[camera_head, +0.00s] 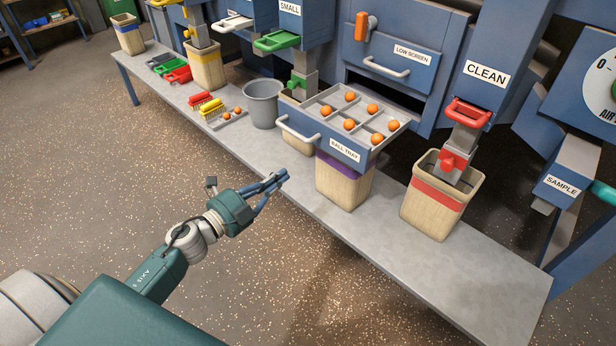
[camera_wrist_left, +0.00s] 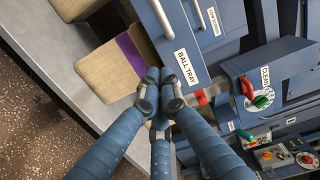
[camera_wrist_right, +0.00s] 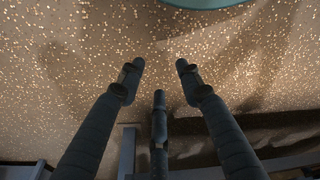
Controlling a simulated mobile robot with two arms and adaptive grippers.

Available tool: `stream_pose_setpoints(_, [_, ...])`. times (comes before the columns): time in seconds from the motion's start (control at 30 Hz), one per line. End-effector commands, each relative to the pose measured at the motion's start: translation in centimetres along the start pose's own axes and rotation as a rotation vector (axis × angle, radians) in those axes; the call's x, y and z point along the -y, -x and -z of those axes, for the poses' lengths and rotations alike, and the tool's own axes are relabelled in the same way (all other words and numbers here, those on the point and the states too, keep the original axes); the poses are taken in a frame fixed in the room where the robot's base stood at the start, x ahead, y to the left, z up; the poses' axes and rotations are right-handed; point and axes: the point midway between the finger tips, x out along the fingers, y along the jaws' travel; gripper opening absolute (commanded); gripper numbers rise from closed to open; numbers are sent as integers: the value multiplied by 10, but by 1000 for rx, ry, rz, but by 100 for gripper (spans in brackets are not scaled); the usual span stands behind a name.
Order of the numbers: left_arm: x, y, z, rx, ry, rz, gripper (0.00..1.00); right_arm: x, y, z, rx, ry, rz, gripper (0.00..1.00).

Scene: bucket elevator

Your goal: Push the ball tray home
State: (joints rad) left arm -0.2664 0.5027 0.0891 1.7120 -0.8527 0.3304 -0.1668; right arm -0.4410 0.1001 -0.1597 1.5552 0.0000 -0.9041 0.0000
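The ball tray (camera_head: 345,150) is a blue drawer with a "BALL TRAY" label and a pale handle (camera_head: 298,130). It stands pulled out from the blue machine. Several orange balls (camera_head: 350,124) lie in its grey compartments. My left gripper (camera_head: 280,178) is in front of the tray, left of its label, apart from it and empty; its fingers are close together. In the left wrist view the tray front (camera_wrist_left: 185,45) is just beyond the fingertips. My right gripper (camera_wrist_right: 158,70) is open and empty over the speckled floor; it is outside the head view.
A grey bucket (camera_head: 264,103) stands left of the tray. The bench (camera_head: 440,285) is clear at its front right.

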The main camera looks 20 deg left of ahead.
Motion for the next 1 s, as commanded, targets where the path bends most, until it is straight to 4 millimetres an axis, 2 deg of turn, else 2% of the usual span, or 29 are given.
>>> stream_pose_setpoints(0.1, [13,-4,8,-35,-61,26,0,-1,-1,4,-5,-1,-1,36])
stream_pose_setpoints(0.27, [18,-18,10,-39,-67,30,0,-1,2,4,-4,-1,-1,36])
stream_pose_setpoints(0.7, [20,-107,12,-35,-63,30,0,0,5,7,-5,-1,-1,36])
stream_pose_setpoints(0.83, [20,-126,13,-35,-62,29,0,0,9,11,-11,-2,-1,36])
stream_pose_setpoints(1.0, [19,-140,14,-36,-63,27,0,0,13,14,-11,-2,-1,36])
